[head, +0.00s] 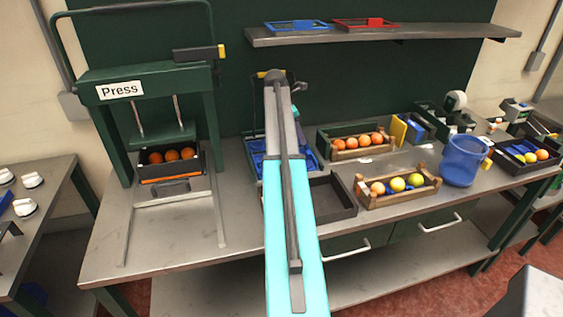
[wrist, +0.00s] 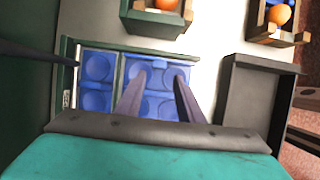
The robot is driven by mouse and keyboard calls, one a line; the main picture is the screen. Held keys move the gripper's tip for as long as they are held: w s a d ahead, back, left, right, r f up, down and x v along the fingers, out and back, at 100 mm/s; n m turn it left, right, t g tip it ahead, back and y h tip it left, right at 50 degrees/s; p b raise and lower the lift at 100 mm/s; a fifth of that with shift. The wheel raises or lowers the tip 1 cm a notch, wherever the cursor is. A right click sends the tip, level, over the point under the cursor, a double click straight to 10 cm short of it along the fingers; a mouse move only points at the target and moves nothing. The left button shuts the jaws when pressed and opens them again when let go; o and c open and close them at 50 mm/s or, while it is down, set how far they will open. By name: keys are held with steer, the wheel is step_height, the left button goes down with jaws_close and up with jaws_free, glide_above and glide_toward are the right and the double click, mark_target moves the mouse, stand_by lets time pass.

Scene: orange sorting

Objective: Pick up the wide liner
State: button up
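Blue dimpled liners lie in a green-edged tray (wrist: 118,52). In the wrist view a narrow liner (wrist: 97,68) with one column of cups is at the left, and a wider liner (wrist: 158,78) with two columns is to its right. My gripper (wrist: 161,73) is open, with its two fingers over the wider liner and nothing visible between them. I cannot tell whether the fingertips touch it. In the head view my arm covers much of the tray; some blue liner (head: 257,160) shows beside it, and my fingers are hidden.
An empty dark tray (head: 332,198) stands right of the liners. Wooden crates of fruit (head: 398,196) and a blue bucket (head: 461,160) are farther right. The green press (head: 150,100) stands at the left. A shelf (head: 390,34) hangs above the bench.

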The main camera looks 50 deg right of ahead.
mark_target(308, 152)
steer(key=shift+p+x, duration=0.4)
steer(key=shift+x, duration=1.6)
steer(key=shift+p+x, duration=0.7)
steer(key=shift+x, duration=0.1)
steer(key=shift+p+x, duration=0.65)
steer(key=shift+x, duration=1.15)
steer(key=shift+d, duration=0.15)
steer(key=shift+c, duration=0.2)
jaws_close()
